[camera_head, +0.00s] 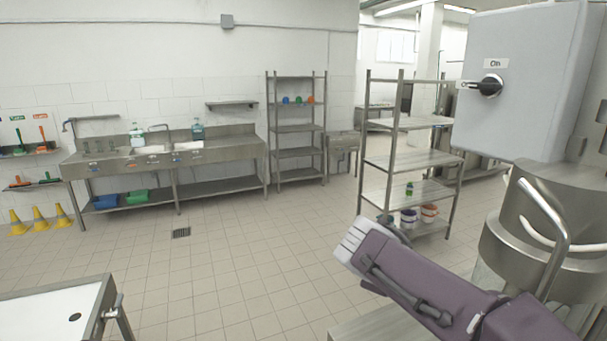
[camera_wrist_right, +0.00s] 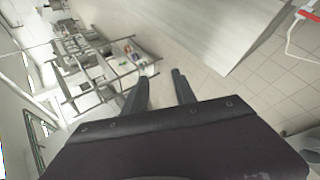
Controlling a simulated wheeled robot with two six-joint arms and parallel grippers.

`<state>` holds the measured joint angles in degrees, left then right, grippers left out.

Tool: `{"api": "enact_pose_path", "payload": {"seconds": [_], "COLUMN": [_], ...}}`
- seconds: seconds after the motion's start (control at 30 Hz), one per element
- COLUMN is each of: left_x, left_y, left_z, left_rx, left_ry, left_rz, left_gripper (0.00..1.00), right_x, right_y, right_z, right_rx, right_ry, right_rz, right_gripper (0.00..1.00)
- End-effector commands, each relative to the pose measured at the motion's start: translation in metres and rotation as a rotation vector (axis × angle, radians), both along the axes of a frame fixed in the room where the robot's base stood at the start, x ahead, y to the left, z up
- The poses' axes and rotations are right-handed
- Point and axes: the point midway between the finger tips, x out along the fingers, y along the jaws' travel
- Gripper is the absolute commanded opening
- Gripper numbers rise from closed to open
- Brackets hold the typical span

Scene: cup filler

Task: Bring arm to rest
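My right arm (camera_head: 440,285) comes in from the lower right in the head view, in front of the steel machine. Its gripper is mostly hidden behind the wrist there. In the right wrist view the right gripper (camera_wrist_right: 160,76) shows two dark fingers apart, with nothing between them. My left arm and left gripper are not in view.
A grey control box (camera_head: 520,80) with a black rotary knob (camera_head: 490,86) is at the upper right, above a steel vessel (camera_head: 540,225). A shelf rack (camera_head: 408,160) stands beyond my arm. A steel table (camera_head: 50,312) is at the lower left. The middle floor is clear.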

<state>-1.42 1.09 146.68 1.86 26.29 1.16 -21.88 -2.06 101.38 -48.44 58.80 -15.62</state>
Motion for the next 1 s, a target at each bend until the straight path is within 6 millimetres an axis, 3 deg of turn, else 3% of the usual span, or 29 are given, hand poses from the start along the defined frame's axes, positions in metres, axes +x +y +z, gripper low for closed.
{"api": "enact_pose_path", "payload": {"seconds": [0.03,0.2,0.3,0.4,0.5,0.6,1.0], "left_x": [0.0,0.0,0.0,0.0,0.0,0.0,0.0], "left_y": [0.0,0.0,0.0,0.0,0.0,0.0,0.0], "left_z": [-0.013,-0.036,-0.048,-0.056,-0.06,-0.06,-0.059], "left_rx": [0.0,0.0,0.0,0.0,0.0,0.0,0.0], "left_ry": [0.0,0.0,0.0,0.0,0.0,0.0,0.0], "left_rz": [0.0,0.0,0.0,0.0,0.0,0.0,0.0], "left_gripper": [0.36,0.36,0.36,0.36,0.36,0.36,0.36], "right_x": [-0.011,-0.073,-0.118,-0.154,-0.176,-0.184,-0.184], "right_y": [-0.003,0.001,0.005,0.009,0.011,0.012,0.012], "right_z": [-0.052,-0.199,-0.265,-0.307,-0.328,-0.334,-0.333], "right_rx": [0.075,0.421,0.616,0.762,0.842,0.869,0.871], "right_ry": [0.066,0.25,0.312,0.331,0.328,0.323,0.323], "right_rz": [-0.036,-0.271,-0.483,-0.691,-0.832,-0.885,-0.887], "right_gripper": [0.33,0.33,0.33,0.33,0.33,0.33,0.33]}}
